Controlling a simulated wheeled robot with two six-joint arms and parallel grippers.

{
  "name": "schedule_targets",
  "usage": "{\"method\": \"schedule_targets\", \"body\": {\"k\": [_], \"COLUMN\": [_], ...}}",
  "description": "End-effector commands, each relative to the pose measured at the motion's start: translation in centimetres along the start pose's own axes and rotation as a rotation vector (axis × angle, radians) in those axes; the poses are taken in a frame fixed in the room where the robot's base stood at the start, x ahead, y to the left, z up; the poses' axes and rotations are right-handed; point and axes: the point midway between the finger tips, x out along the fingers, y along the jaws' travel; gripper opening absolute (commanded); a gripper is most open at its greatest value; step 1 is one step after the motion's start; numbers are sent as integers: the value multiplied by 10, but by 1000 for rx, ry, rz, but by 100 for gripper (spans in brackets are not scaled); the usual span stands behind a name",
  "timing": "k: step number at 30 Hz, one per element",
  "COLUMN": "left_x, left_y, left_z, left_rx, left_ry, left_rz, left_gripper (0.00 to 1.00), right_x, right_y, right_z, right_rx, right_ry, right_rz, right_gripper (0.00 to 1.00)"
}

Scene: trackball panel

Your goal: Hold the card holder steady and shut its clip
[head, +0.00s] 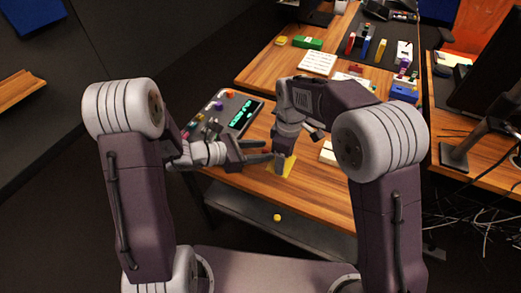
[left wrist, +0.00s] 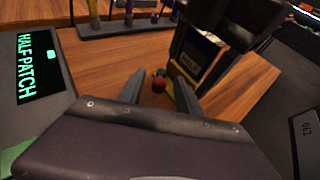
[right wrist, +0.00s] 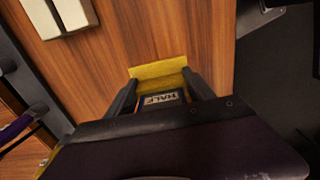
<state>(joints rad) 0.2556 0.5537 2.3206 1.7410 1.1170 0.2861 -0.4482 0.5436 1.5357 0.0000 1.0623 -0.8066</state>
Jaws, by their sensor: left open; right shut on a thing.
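The card holder (head: 290,168) stands near the table's front edge, with a yellow base part (right wrist: 158,70) and a card reading "HALF" (right wrist: 160,98). My right gripper (head: 284,156) comes from above and is shut on the holder; its fingers flank it in the right wrist view. My left gripper (head: 262,152) is open, pointing at the holder from the left. In the left wrist view, the holder (left wrist: 196,55) is beyond the left fingers, and a small red ball-shaped part (left wrist: 159,84) shows between them. I cannot make out the clip's position.
A dark panel (head: 258,101) with a lit "HALF PATCH" display (left wrist: 38,68) lies to the left. Pale blocks (right wrist: 58,14) lie on the table beside the holder. A yellow ball (head: 277,217) is lower, in front of the table. Cables hang at the right.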

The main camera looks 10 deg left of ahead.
Motion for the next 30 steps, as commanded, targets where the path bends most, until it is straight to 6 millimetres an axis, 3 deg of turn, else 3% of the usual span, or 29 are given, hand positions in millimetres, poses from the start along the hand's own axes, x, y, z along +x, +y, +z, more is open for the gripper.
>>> {"method": "schedule_targets", "body": {"k": [1, 5, 6, 27, 28, 30], "left_x": [0, 0, 0, 0, 0, 0], "left_y": [0, 0, 0, -9, -9, -8], "left_z": [0, 0, 0, 0, 0, 0], "left_rx": [0, 0, 0, -51, -51, -51], "left_ry": [0, 0, 0, -1, -1, -1], "left_rz": [0, 0, 0, 124, 124, 124], "left_gripper": [41, 5, 0, 0, 27, 41], "right_x": [0, 0, 0, 0, 0, 0], "right_y": [0, 0, 0, 0, 0, 0], "right_z": [0, 0, 0, 0, 0, 0], "right_rx": [0, 0, 0, 0, -1, 0], "right_ry": [0, 0, 0, 1, 1, 0], "right_rz": [0, 0, 0, 0, 0, 0], "right_gripper": [18, 18, 18, 18, 18, 18]}}
